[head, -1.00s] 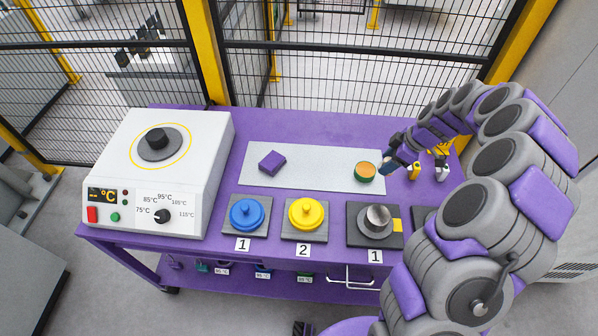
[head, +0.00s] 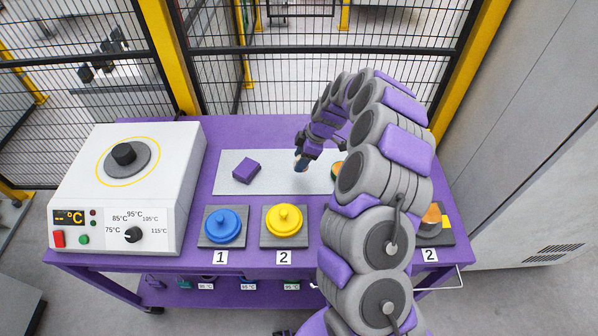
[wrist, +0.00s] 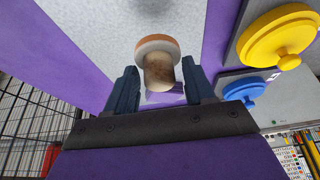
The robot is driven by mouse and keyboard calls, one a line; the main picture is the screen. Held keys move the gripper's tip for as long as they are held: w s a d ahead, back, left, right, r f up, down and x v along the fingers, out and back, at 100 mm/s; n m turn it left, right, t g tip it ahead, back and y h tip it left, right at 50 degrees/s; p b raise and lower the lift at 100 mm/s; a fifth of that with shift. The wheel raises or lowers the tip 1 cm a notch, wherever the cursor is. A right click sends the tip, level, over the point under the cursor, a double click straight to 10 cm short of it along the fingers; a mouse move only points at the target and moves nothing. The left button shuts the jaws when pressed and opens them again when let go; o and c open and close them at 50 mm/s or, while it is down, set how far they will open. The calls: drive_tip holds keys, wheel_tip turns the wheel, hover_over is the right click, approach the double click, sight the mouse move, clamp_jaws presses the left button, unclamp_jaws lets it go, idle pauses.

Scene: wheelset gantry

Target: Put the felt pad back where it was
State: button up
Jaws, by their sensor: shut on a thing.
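My gripper (head: 302,165) is over the pale grey mat (head: 210,184) on the purple bench. In the wrist view, my gripper (wrist: 160,88) has its two dark blue fingers on either side of a tan cylindrical grip (wrist: 160,72). This grip joins a wider round disc with an orange-brown and whitish edge, which I take as the felt pad (wrist: 155,43). The pad is held, with pale mat behind it. In the head view the fingers mostly hide it. I cannot tell its exact height.
A purple block (head: 246,169) lies on the mat, left of my gripper. Blue (head: 223,224) and yellow (head: 284,219) lids sit in front. A white heater (head: 125,190) stands left. Mat between block and gripper is clear.

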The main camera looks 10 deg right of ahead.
sight(300, 177)
drive_tip(key=f+b, duration=0.1)
drive_tip(key=f, duration=0.4)
drive_tip(key=shift+a+f, duration=0.1)
drive_tip(key=shift+a, duration=0.1)
drive_tip(key=shift+d+f, duration=0.1)
drive_tip(key=shift+f, duration=0.05)
drive_tip(key=shift+f, duration=0.2)
drive_tip(key=o, duration=1)
drive_tip(key=shift+r, duration=0.1)
